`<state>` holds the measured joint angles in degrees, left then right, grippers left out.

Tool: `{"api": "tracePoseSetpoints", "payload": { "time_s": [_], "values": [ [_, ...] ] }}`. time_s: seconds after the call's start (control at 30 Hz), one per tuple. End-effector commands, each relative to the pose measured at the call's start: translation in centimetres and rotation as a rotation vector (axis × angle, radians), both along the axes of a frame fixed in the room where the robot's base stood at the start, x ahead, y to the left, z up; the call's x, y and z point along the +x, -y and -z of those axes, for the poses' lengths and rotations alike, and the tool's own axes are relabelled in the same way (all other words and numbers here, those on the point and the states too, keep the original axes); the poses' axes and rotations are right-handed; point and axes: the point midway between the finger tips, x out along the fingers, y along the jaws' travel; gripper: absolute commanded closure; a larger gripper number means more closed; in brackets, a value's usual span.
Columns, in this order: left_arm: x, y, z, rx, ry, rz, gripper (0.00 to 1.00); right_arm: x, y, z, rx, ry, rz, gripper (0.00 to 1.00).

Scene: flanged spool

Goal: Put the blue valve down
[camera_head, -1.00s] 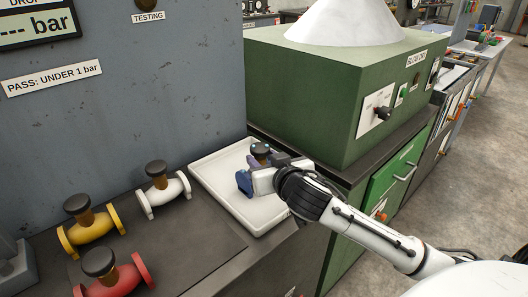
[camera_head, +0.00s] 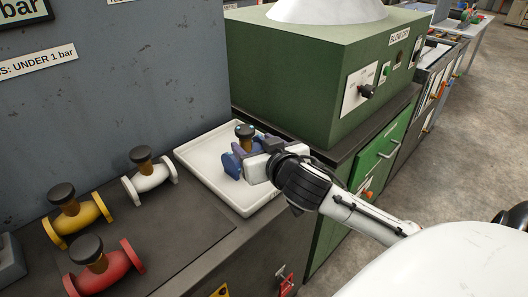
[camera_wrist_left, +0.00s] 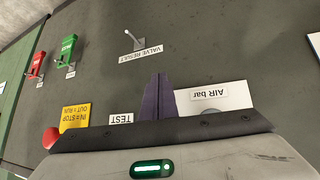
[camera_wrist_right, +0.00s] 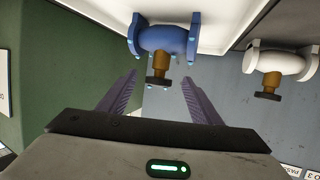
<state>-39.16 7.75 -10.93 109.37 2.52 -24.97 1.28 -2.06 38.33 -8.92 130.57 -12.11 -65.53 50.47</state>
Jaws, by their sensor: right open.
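The blue valve (camera_head: 233,163) stands upright in the white tray (camera_head: 250,205), its dark knob up. It also shows in the right wrist view (camera_wrist_right: 163,40), with its brown stem and knob toward my gripper. My right gripper (camera_head: 257,160) is open at the valve. In the right wrist view its fingers (camera_wrist_right: 160,78) are spread, with the knob between the tips and the blue body beyond them; I see no grip on it. My left gripper (camera_wrist_left: 158,80) shows only in the left wrist view, its fingers together and empty, in front of a dark panel with labels.
A white valve (camera_head: 150,177), a yellow valve (camera_head: 75,216) and a red valve (camera_head: 105,270) stand on the dark bench left of the tray. A grey cabinet wall (camera_head: 120,90) rises behind. A green blow-dry unit (camera_head: 320,85) stands behind and to the right of the tray.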

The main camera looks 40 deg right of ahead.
Motion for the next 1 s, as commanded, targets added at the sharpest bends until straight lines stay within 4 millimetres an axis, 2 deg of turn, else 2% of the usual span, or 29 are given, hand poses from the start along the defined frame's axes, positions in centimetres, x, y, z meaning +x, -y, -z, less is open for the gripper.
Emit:
{"api": "tracePoseSetpoints", "payload": {
  "time_s": [0.03,0.2,0.27,0.4,0.6,1.0],
  "values": [
    [0.0,0.0,0.1,0.000,0.000,0.000,1.00,-1.2,-0.5,-0.3,0.002,-0.001,-0.004,0.42],
    [0.0,0.0,0.2,0.000,0.000,0.000,1.00,-4.7,-1.6,-1.6,0.003,-0.001,-0.002,0.42],
    [-0.1,0.0,-1.1,0.001,-0.004,0.000,1.00,-5.4,-1.7,-2.3,0.002,-0.005,-0.001,0.42],
    [0.0,0.0,-2.3,0.000,-0.001,0.000,1.00,-6.5,-2.1,-2.6,0.002,-0.003,0.000,0.42],
    [0.0,0.0,-2.7,0.000,0.001,0.000,1.00,-7.2,-2.3,-2.6,0.001,0.000,0.000,0.42],
    [0.0,0.0,-2.6,0.000,0.000,0.000,1.00,-7.2,-2.3,-2.6,0.000,0.000,0.000,0.42]
  ]
}}
